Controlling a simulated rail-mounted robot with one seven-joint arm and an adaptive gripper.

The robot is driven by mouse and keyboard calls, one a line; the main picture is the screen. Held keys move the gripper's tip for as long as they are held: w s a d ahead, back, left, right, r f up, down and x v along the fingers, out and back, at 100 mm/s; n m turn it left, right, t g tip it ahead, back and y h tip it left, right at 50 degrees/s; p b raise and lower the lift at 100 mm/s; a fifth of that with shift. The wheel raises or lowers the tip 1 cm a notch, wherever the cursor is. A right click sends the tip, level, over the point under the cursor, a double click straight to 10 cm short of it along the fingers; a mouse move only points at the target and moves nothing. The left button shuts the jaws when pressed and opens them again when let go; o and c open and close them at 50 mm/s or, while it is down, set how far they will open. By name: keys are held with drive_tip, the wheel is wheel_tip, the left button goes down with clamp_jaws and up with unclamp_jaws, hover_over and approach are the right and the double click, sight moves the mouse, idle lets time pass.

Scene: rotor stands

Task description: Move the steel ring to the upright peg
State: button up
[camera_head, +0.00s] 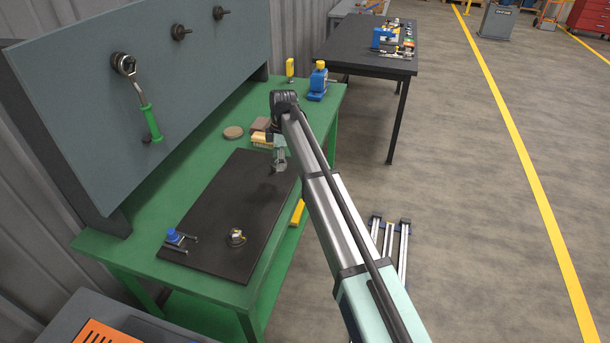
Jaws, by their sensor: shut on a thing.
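My gripper (279,163) hangs over the far right part of the black mat (217,205), fingers pointing down. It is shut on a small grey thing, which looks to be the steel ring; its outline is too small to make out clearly. A small round metal stand (236,238) with a brass-coloured part is on the near part of the mat; it seems to bear the upright peg. A blue stand (174,236) with dark rods lying flat is to its left, at the mat's near left corner. My gripper is apart from both stands.
The mat lies on a green workbench (132,226). Brown and yellow blocks (262,138), a round disc (233,132) and a blue bottle (318,82) stand beyond it. A grey panel (155,90) with a green-handled ratchet (150,120) rises along the left.

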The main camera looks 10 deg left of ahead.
wheel_tip(320, 180, up, 4)
drive_tip(key=h+p, duration=0.1)
hover_over(274, 172)
drive_tip(key=shift+a, duration=0.15)
drive_tip(key=shift+w+r+t, duration=0.25)
drive_tip(key=shift+w+t, duration=0.05)
drive_tip(key=shift+w, duration=0.1)
drive_tip(key=shift+f+b, duration=0.85)
drive_tip(key=shift+f, duration=1.7)
drive_tip(key=shift+f+b, duration=0.4)
drive_tip(key=shift+f, duration=0.9)
drive_tip(key=shift+f, duration=0.35)
drive_tip(key=shift+f+b, duration=0.8)
drive_tip(key=shift+f, duration=1.2)
drive_tip(key=o, duration=1.3)
